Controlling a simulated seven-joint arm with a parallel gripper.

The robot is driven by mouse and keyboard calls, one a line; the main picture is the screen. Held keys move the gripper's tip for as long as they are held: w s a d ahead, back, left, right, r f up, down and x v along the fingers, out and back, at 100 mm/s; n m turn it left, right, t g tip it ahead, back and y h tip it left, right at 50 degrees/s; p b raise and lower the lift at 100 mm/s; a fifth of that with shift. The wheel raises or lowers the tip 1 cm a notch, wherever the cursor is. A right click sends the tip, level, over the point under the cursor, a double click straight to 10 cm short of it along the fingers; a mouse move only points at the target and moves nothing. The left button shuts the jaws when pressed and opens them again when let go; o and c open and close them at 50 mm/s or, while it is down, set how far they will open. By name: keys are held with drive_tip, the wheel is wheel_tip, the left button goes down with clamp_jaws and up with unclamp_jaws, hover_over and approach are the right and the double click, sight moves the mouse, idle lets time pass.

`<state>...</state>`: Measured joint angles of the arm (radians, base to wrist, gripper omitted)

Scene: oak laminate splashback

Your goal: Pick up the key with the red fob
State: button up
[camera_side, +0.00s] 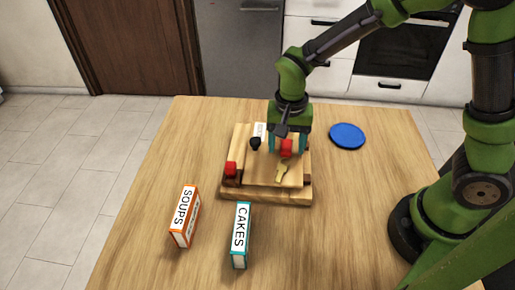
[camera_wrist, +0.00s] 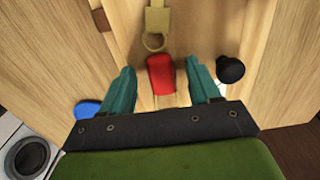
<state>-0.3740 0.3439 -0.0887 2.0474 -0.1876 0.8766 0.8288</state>
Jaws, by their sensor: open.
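The red fob (camera_side: 287,149) is on the wooden stand in the side view, with a brass key (camera_side: 282,172) just in front of it. In the wrist view the red fob (camera_wrist: 161,75) lies between my two teal fingers, and the brass ring and part of the brass piece (camera_wrist: 155,40) show above it. My gripper (camera_side: 287,142) is over the stand, pointing down, with its fingers apart on either side of the fob. The wrist view shows a gap between the fob and each finger of my gripper (camera_wrist: 160,70). The gripper holds nothing.
The wooden stand (camera_side: 265,194) also bears a black knob (camera_side: 255,143), a red piece (camera_side: 231,168) at its left and a white label (camera_side: 260,130). A blue plate (camera_side: 347,135) lies to the right. SOUPS (camera_side: 185,216) and CAKES (camera_side: 241,235) boxes stand in front.

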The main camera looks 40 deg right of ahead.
drive_tip(key=shift+f, duration=0.15)
drive_tip(key=c, duration=1.1)
drive_tip(key=shift+c, duration=0.2)
